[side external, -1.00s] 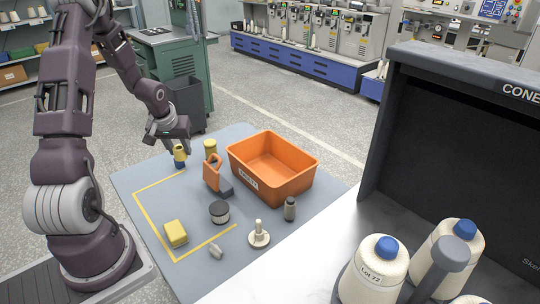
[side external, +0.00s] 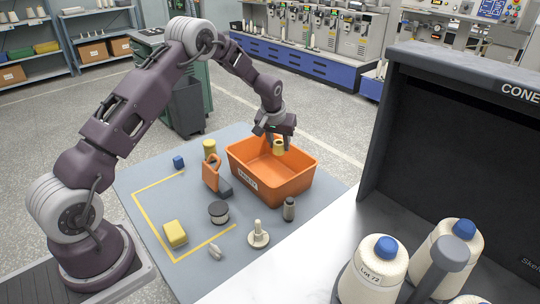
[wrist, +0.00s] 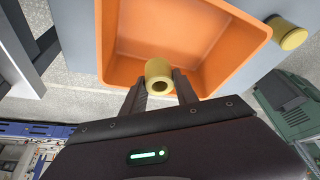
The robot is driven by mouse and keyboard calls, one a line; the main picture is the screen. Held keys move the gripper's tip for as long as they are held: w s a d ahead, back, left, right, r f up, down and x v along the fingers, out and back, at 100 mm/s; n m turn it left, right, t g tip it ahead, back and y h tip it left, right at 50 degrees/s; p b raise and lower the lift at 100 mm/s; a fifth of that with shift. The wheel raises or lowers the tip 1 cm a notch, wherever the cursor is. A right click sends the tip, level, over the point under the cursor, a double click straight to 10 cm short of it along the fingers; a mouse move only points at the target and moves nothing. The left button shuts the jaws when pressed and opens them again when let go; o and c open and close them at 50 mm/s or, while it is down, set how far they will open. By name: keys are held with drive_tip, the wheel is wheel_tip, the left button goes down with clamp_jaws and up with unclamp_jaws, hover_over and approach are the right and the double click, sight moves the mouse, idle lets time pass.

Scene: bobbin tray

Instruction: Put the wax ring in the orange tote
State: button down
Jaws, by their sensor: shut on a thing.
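The wax ring, a short yellow ring with a hole through it, is held between the fingertips of my gripper (side external: 277,141). The ring (side external: 279,149) appears over the inside of the orange tote (side external: 246,161), toward its back; its exact height is hard to tell. In the wrist view the ring (wrist: 159,76) sits between the two dark fingers, with the tote's orange floor and walls (wrist: 114,45) beyond it. The gripper is shut on the ring. The tote looks empty otherwise.

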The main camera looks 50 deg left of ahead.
sight(279, 181)
wheel_tip(279, 181, down, 13)
drive_tip(key=shift+f, duration=0.2)
drive_tip(key=shift+f, duration=0.1)
drive_tip(key=c, duration=0.9)
unclamp_jaws()
drive_tip(key=shift+c, duration=0.2)
